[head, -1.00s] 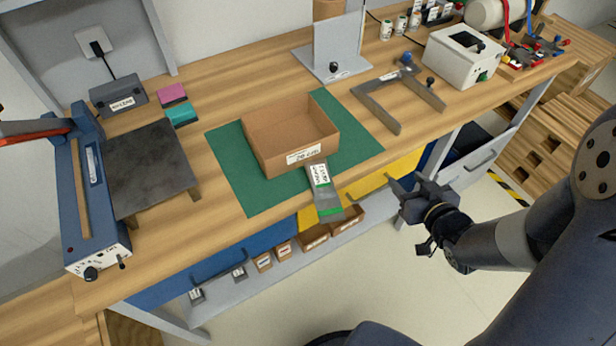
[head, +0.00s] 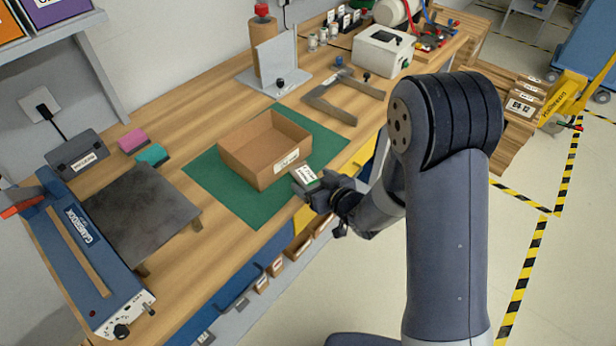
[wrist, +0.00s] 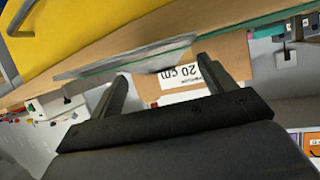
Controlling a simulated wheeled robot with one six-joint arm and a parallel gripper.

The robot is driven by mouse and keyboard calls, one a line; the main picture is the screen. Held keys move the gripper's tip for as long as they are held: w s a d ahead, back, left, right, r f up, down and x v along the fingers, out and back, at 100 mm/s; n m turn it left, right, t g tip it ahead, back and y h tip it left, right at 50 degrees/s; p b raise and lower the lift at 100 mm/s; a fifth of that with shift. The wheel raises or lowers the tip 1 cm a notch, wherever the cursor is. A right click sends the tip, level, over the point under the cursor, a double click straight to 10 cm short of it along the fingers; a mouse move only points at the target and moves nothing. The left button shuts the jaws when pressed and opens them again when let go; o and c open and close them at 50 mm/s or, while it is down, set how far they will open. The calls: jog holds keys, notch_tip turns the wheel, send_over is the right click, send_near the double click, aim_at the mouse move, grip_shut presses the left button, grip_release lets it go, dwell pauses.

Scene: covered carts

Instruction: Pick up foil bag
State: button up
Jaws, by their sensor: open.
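The foil bag (head: 306,174) lies flat at the front edge of the green mat, against the front of the cardboard box. Only its white-labelled part shows in the head view; my gripper hides the rest. My gripper (head: 306,191) is at the bench's front edge, right at the bag's near end. In the wrist view the bag (wrist: 115,63) is a thin silvery sheet seen nearly edge-on, across the space ahead of my open fingers (wrist: 160,80). The fingers stand apart with nothing clamped between them. Whether either finger touches the bag I cannot tell.
The open cardboard box (head: 245,165) stands on the green mat (head: 250,210) just behind the bag. A sealer (head: 95,250) and dark plate (head: 140,215) are at left. A metal bracket (head: 345,100) and white device (head: 383,50) are at the back right. Open floor lies at right.

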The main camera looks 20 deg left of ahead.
jog(key=shift+x, duration=1.05)
jog(key=shift+c, duration=0.4)
jog(key=c, duration=1.1)
jog(key=shift+r, duration=0.2)
